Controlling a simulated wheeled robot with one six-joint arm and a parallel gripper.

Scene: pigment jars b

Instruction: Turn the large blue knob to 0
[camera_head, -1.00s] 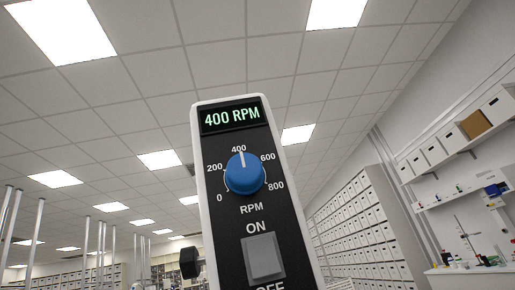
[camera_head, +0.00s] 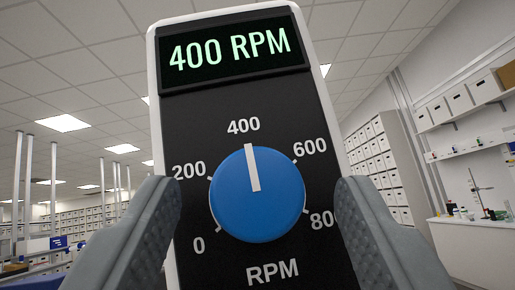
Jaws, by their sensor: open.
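The large blue knob (camera_head: 257,205) is on the black front panel (camera_head: 190,130) of a white-cased device. Its white pointer line points up at 400. The printed scale runs from 0 at lower left through 200, 400 and 600 to 800 at lower right. The green display (camera_head: 231,49) reads 400 RPM. My gripper (camera_head: 258,215) is open, with one grey finger on each side of the knob in the picture. The fingers look apart from the knob, and the right finger partly covers the 800 mark. The device's lower part is out of view.
White storage boxes on shelves (camera_head: 375,165) stand behind at right, with a wall shelf and a bench (camera_head: 470,240) holding lab items. Metal posts (camera_head: 17,190) stand at far left. No obstacle shows between the fingers and the knob.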

